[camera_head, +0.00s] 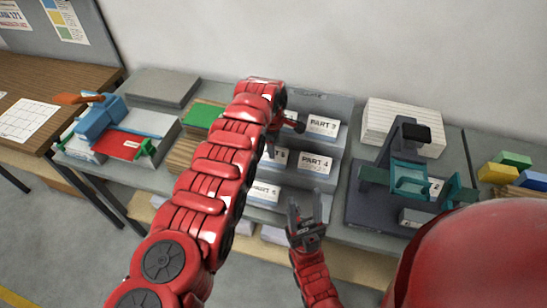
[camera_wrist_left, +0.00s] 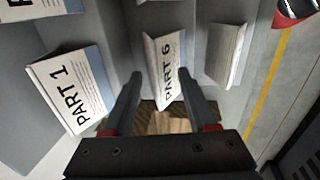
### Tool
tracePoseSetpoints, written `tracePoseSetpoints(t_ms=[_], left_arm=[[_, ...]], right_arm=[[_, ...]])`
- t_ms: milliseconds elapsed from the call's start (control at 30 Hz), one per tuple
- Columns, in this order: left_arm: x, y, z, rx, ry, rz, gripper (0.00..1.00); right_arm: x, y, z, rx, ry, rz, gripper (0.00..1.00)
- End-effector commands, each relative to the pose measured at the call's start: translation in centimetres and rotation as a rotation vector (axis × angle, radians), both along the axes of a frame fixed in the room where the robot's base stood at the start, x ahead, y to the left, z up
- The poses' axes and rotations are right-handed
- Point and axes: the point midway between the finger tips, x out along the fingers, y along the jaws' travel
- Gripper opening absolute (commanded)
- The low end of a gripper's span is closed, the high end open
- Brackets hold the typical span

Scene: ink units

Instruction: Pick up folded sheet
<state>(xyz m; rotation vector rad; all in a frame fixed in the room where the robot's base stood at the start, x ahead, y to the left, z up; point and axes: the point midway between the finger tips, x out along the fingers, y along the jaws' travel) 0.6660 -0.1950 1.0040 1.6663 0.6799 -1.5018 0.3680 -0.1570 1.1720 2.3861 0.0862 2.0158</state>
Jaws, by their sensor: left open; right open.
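Folded printed sheets stand in a stepped grey rack (camera_head: 345,105) on the bench; one reads PART 4 (camera_head: 315,164), and others sit above and below it. In the left wrist view, a folded sheet marked PART 6 (camera_wrist_left: 166,68) stands in a slot, beyond and between my open left fingers (camera_wrist_left: 165,85); contact is not visible. A PART 1 sheet (camera_wrist_left: 70,92) stands to its left. In the head view my left gripper (camera_head: 298,124) is at the rack's upper part, partly hidden by my arm. My right gripper (camera_head: 305,214) is open and empty before the rack's lower front.
A dark device with teal parts (camera_head: 410,178) stands right of the rack, before a white paper stack (camera_head: 405,125). A blue clamp tool (camera_head: 98,118) and a green-topped stack (camera_head: 203,116) are left. Colored blocks (camera_head: 510,165) lie far right.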

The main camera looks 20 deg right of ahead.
Motion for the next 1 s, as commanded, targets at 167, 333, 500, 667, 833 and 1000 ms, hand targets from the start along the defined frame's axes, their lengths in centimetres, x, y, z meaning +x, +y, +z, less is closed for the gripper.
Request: tracePoseSetpoints(t_ms=[167, 333, 500, 667, 833, 1000], left_arm=[[0.04, -0.09, -0.33, -0.001, 0.000, 0.000, 0.58], [0.05, -0.10, -0.18, -0.001, 0.000, 0.000, 0.58], [0.05, -0.10, -0.17, -0.001, 0.000, 0.000, 0.29], [0.06, -0.09, -0.17, -0.001, 0.000, 0.000, 0.00], [0.06, -0.09, -0.18, -0.001, 0.000, 0.000, 0.00], [0.06, -0.09, -0.18, -0.001, 0.000, 0.000, 0.00]], right_arm=[[0.00, 0.00, -0.78, 0.000, -0.001, 0.000, 0.50], [-0.01, 0.00, -0.66, 0.000, -0.001, 0.000, 0.50], [-0.01, 0.00, -0.65, 0.000, -0.001, 0.000, 0.50], [-0.01, 0.00, -0.66, 0.000, -0.001, 0.000, 0.50], [0.00, 0.00, -0.66, 0.000, -0.001, 0.000, 0.50], [-0.01, 0.00, -0.66, 0.000, -0.001, 0.000, 0.50]])
